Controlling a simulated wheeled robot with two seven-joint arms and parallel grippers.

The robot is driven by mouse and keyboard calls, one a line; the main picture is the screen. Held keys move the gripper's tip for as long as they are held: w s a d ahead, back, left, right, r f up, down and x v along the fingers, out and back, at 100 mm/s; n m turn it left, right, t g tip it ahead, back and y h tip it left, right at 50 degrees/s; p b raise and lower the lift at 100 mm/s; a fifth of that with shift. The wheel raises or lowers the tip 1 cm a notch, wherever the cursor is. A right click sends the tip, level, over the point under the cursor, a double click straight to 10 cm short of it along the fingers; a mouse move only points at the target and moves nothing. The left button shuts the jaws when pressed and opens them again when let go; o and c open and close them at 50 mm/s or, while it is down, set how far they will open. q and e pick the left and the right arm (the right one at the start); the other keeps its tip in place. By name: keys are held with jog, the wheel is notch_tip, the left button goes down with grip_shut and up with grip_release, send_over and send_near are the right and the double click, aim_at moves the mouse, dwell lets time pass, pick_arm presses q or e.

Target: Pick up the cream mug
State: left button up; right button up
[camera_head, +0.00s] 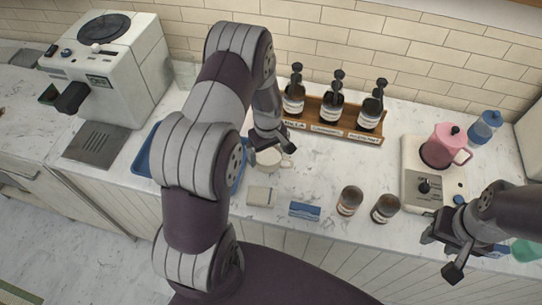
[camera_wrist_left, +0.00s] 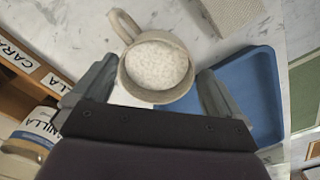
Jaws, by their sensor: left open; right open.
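The cream mug (camera_head: 269,160) stands on the counter beside the blue tray, partly hidden by my left gripper in the head view. In the left wrist view the mug (camera_wrist_left: 157,68) shows its speckled inside, with its handle toward the upper left. My left gripper (camera_head: 269,146) is open. In the left wrist view its two fingers (camera_wrist_left: 146,88) are on either side of the mug, with gaps visible, so it is not clamped. My right gripper (camera_head: 448,257) is open and empty at the counter's front right edge.
A blue tray (camera_wrist_left: 255,97) lies close by the mug. A wooden rack (camera_head: 312,106) of syrup bottles stands behind. A small beige box (camera_head: 261,196), a blue packet (camera_head: 305,210) and two brown jars (camera_head: 349,201) sit in front. A pink pitcher (camera_head: 441,147) is at right.

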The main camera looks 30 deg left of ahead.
aim_at(269, 161)
pick_arm(q)
jog(key=f, duration=0.2)
jog(key=f+p, duration=0.1)
jog(key=f, duration=0.2)
jog(key=shift+w+f, duration=0.25)
jog(key=shift+f, duration=0.15)
jog(key=shift+s, duration=0.1)
jog(key=c, duration=0.9)
